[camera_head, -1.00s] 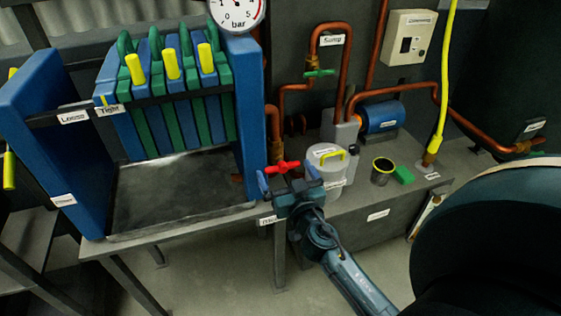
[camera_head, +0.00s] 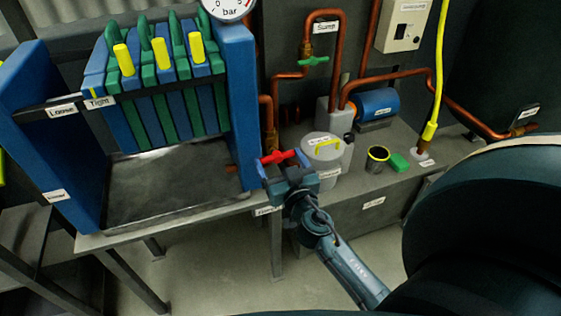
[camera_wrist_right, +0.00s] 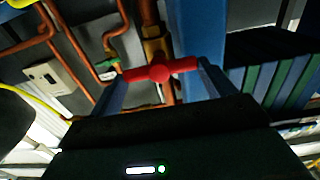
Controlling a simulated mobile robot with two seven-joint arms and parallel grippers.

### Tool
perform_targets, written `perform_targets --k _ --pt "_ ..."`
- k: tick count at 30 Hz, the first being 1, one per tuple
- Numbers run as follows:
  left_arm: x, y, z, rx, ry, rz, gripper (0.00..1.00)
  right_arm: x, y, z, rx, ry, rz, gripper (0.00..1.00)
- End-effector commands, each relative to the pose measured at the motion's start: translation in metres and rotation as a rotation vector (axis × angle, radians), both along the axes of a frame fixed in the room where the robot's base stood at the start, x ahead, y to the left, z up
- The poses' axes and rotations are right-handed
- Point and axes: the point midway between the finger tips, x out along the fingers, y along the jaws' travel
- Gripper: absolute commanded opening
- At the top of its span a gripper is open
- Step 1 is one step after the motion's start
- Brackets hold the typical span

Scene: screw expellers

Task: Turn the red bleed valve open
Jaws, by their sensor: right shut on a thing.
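The red bleed valve handle (camera_head: 279,157) is a short two-armed bar at the right foot of the blue press frame, by a copper pipe. In the right wrist view the handle (camera_wrist_right: 160,70) lies crosswise in front of a brass fitting. My right gripper (camera_head: 283,165) is shut on the handle, one blue finger at each end of the bar. In the right wrist view the right gripper's fingers (camera_wrist_right: 163,83) reach the bar's two ends. My left gripper is not in view.
The blue press frame (camera_head: 232,100) stands close left of the valve. A grey lidded pot (camera_head: 322,152) is close right, with a dark cup (camera_head: 377,158) and a green block (camera_head: 399,162) beyond. Copper pipes (camera_head: 306,40) and a green valve (camera_head: 314,61) are behind.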

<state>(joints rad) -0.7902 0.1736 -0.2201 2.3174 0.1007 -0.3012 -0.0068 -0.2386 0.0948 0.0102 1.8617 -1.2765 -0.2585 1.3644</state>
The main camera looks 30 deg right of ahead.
Motion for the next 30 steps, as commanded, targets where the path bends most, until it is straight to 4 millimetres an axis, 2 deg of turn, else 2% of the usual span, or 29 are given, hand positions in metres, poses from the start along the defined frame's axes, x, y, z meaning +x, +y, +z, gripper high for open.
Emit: perform_targets --k 7,13,30 --pt "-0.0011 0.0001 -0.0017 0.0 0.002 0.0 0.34 0.0003 0.0 0.0002 -0.03 0.006 0.0 0.59" --pt "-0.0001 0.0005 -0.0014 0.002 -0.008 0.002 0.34 0.0004 0.0004 0.0002 -0.127 0.027 -0.001 0.59" --pt "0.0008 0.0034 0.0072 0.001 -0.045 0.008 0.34 0.0012 0.0023 0.0 -0.63 0.148 -0.001 0.59"
